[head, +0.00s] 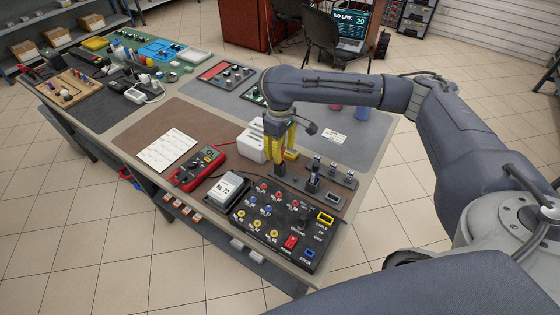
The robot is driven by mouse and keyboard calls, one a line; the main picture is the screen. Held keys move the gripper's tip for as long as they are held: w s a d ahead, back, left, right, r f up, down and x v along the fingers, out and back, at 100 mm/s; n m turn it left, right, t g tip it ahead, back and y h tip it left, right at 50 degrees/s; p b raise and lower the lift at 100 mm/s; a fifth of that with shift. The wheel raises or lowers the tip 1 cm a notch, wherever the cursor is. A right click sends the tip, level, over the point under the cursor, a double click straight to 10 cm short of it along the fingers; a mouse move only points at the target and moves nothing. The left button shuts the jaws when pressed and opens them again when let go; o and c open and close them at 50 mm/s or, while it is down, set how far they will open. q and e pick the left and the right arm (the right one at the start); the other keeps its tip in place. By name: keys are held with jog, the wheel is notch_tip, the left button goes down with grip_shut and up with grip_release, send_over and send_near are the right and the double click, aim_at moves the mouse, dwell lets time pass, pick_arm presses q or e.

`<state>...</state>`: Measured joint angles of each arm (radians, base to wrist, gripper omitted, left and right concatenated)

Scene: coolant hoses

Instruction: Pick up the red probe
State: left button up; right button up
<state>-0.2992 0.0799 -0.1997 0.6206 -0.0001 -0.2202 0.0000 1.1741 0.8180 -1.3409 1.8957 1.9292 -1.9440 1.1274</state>
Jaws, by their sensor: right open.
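I cannot make out a separate red probe with certainty. A red-framed multimeter (197,168) lies on the brown mat of the workbench, with a dark lead beside it. A black panel (268,238) with red, blue and yellow sockets and a red switch (290,241) lies at the near right of the bench. My right gripper (280,158) has yellow fingers and points down, open, above the bench between a white box and a row of dark fittings. Nothing shows clearly between its fingers. My left gripper is out of view.
The white box (252,140) stands just left of my right gripper. A grey device (228,188) sits between multimeter and panel. Dark fittings (313,178) stand right of the gripper. A white sheet (166,150) lies at left; the brown mat (205,122) behind it is clear.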

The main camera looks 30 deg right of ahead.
jog(key=shift+f, duration=1.95)
jog(key=shift+c, duration=0.2)
grip_shut()
